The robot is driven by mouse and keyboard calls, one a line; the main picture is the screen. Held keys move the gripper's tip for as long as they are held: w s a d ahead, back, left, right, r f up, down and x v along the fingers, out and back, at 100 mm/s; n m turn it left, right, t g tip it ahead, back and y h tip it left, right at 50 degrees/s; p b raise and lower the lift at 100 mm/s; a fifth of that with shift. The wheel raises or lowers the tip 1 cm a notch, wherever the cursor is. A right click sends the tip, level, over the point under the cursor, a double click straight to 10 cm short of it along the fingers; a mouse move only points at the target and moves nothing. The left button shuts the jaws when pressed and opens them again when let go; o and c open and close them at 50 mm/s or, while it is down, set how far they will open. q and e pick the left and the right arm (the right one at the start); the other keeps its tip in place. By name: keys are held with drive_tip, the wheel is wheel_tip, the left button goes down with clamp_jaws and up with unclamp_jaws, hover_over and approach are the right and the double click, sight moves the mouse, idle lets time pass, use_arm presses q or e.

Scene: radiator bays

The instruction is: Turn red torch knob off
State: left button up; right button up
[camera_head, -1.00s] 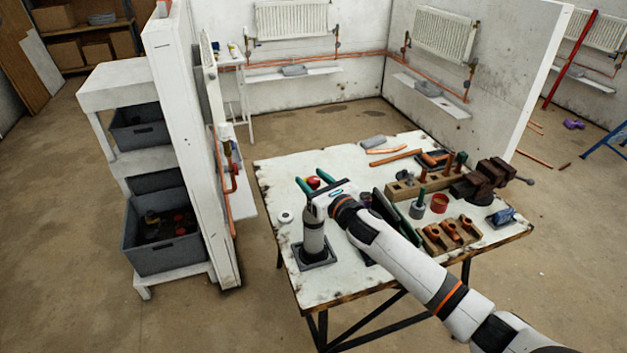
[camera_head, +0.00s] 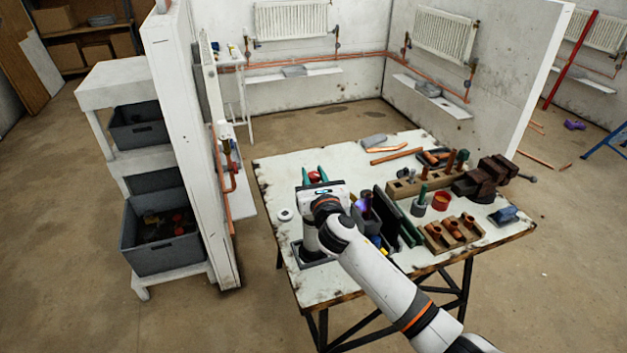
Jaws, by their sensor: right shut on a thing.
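The torch is a pale cylinder (camera_head: 311,236) standing in a grey square tray (camera_head: 310,262) at the left front of the worktable. Its red knob (camera_head: 314,176) shows between the green fingertips of my right gripper (camera_head: 315,174). The right gripper is shut on the knob, one finger on each side. My gripper body and wrist hide the torch's upper part. A blue-purple glow (camera_head: 362,204) shows just right of my wrist; I cannot tell for sure whether it is a flame. My left gripper is not in view.
A white partition (camera_head: 190,150) stands to the left. The table's back left is clear.

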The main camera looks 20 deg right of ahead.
drive_tip(key=m+g+h, duration=0.1)
drive_tip(key=m+h, duration=0.1)
drive_tip(key=h, duration=0.1)
drive_tip(key=m+h+b, duration=0.1)
drive_tip(key=m+h, duration=0.1)
drive_tip(key=h, duration=0.1)
drive_tip(key=shift+a+g+h, duration=0.1)
drive_tip(key=shift+g+h, duration=0.2)
drive_tip(key=shift+g, duration=0.1)
drive_tip(key=shift+m+g+h+b, duration=0.45)
drive_tip(key=shift+m+g+h, duration=0.95)
drive_tip(key=shift+m+h, duration=0.55)
drive_tip(key=shift+h, duration=0.45)
drive_tip(key=o, duration=1)
drive_tip(key=shift+c, duration=0.2)
drive_tip(key=b+v, duration=0.2)
drive_tip(key=v, duration=1)
drive_tip(key=shift+r, duration=0.15)
